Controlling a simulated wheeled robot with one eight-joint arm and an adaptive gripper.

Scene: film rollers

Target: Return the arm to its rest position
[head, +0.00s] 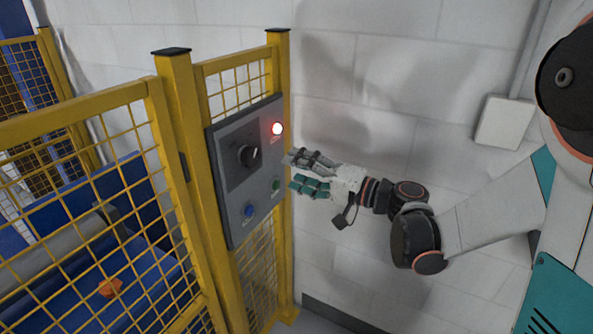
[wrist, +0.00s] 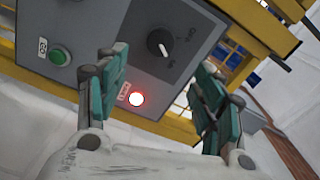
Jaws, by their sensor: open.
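My gripper (head: 298,173) is at the end of my outstretched arm, close to the right edge of a grey control panel. It is open and empty, with its two teal-padded fingers apart; it also shows in the wrist view (wrist: 163,95). The control panel (head: 225,180) carries a black rotary knob (head: 248,155), a lit red lamp (head: 277,128), a blue button (head: 249,210) and a dark green button (head: 276,184). In the wrist view the red lamp (wrist: 136,99) glows between the fingers, with the knob (wrist: 159,42) above. I see no contact with the panel.
A yellow mesh fence (head: 95,200) holds the panel and encloses blue machinery with a roller (head: 65,250) and an orange piece (head: 110,287). A white block wall (head: 400,80) stands behind my arm, with a pale box (head: 504,122) on it. The space below my arm looks clear.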

